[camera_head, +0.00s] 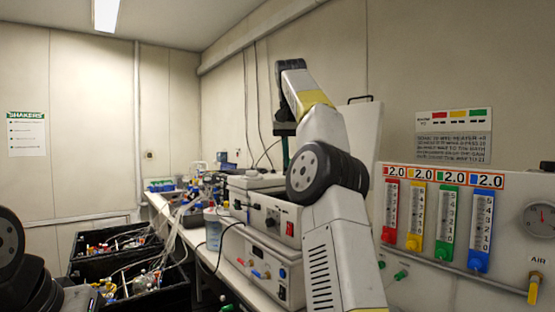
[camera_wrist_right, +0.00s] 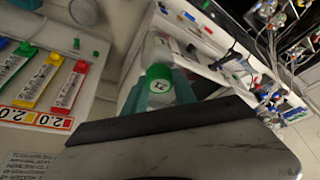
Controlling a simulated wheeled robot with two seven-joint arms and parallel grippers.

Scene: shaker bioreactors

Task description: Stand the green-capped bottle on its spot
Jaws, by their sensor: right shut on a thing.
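The green-capped bottle shows in the right wrist view, its green cap (camera_wrist_right: 160,86) marked with dark characters and turned toward the camera. My right gripper (camera_wrist_right: 160,95) has its two teal fingers on either side of the cap and is shut on the bottle. In the head view my right arm rises through the middle, and its dark end (camera_head: 285,125) is raised in front of the back wall. I cannot make out the bottle's spot.
A long white bench (camera_head: 205,236) carries stacked control boxes (camera_head: 262,222), tubing and a clear bottle (camera_head: 212,228). Black crates (camera_head: 135,290) with tubes and bottles stand to its left. A gas panel (camera_head: 460,225) with coloured flowmeters is close on the right. Upper space is open.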

